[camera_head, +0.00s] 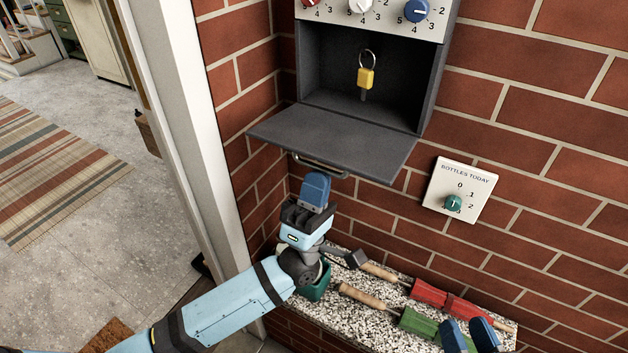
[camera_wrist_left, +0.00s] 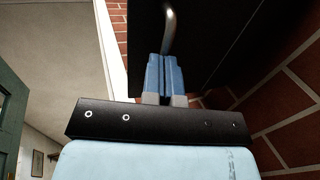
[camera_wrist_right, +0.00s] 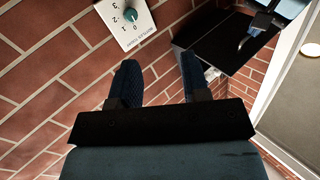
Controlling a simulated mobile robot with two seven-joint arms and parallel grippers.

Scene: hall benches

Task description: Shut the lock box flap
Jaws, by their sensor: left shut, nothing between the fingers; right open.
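The lock box (camera_head: 436,75) is a dark grey box on the brick wall, open at the front. Its flap (camera_head: 335,140) hangs down to about level, with a metal handle (camera_head: 318,167) at its outer edge. A key with a yellow head (camera_head: 366,78) hangs inside. My left gripper (camera_head: 316,183) is shut and empty, just below the flap's outer edge near the handle; the left wrist view shows its fingers (camera_wrist_left: 165,75) together, below the handle (camera_wrist_left: 169,30). I cannot tell if it touches. My right gripper (camera_head: 470,335) is open and empty at the lower right, over the ledge.
A "Bottles today" dial plate (camera_head: 460,190) is on the wall right of the flap. A white door frame (camera_head: 190,110) stands left.

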